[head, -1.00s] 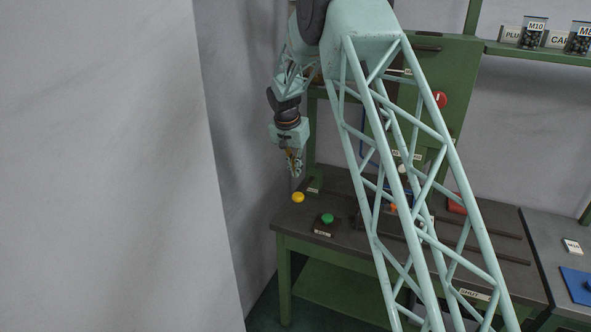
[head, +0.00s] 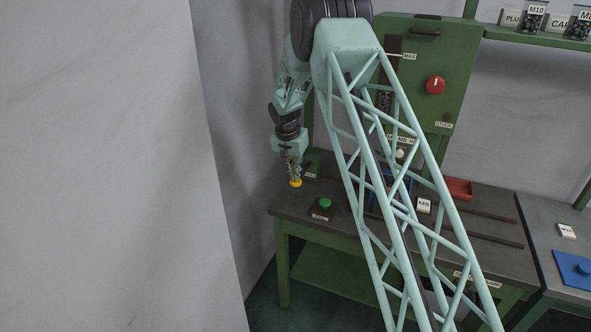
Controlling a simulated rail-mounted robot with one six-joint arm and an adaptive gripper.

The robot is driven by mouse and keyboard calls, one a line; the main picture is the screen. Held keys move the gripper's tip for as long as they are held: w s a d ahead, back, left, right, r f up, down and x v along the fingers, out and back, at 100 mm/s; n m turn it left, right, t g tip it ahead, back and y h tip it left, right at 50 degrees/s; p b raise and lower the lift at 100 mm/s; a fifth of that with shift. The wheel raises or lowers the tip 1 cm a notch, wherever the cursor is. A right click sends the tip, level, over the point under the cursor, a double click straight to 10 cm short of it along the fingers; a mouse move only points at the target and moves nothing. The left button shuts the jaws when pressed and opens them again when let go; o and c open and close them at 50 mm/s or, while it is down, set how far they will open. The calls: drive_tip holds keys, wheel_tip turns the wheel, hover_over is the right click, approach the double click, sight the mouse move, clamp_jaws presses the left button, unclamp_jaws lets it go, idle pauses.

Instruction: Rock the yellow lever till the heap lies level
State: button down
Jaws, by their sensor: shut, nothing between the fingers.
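The yellow lever's round knob (head: 295,184) shows at the back left corner of the dark bench top; the rest of the lever is hidden or too small to tell. My gripper (head: 294,178) points down at the knob with its fingers shut and empty. Its fingertips overlap the knob in the picture; I cannot tell whether they touch it. The heap (head: 384,101) seems to be the dark pieces behind the narrow window of the green cabinet (head: 455,62), partly covered by my arm. Its surface is too small to judge.
A green button (head: 325,203) on a dark box stands right of the knob. The cabinet has a red dial (head: 435,85). A red tray (head: 458,188) and an M8 card (head: 424,205) lie farther right. A grey wall is close on the left.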

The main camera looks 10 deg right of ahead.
sight(295, 183)
drive_tip(key=shift+f, duration=0.4)
drive_tip(key=shift+f, duration=0.1)
drive_tip(key=shift+s+a+f+b, duration=0.1)
drive_tip(key=shift+f+b, duration=0.9)
drive_tip(key=shift+s+a+f+b, duration=0.1)
drive_tip(key=shift+f+b, duration=0.85)
drive_tip(key=shift+s+a+b+x, duration=0.1)
drive_tip(key=shift+s+b+x, duration=0.1)
drive_tip(key=shift+b+x, duration=0.8)
drive_tip(key=shift+s+a+b+x, duration=0.1)
drive_tip(key=shift+s+b+x, duration=0.1)
drive_tip(key=shift+b+x, duration=0.75)
drive_tip(key=shift+f, duration=0.5)
drive_tip(key=shift+s, duration=0.1)
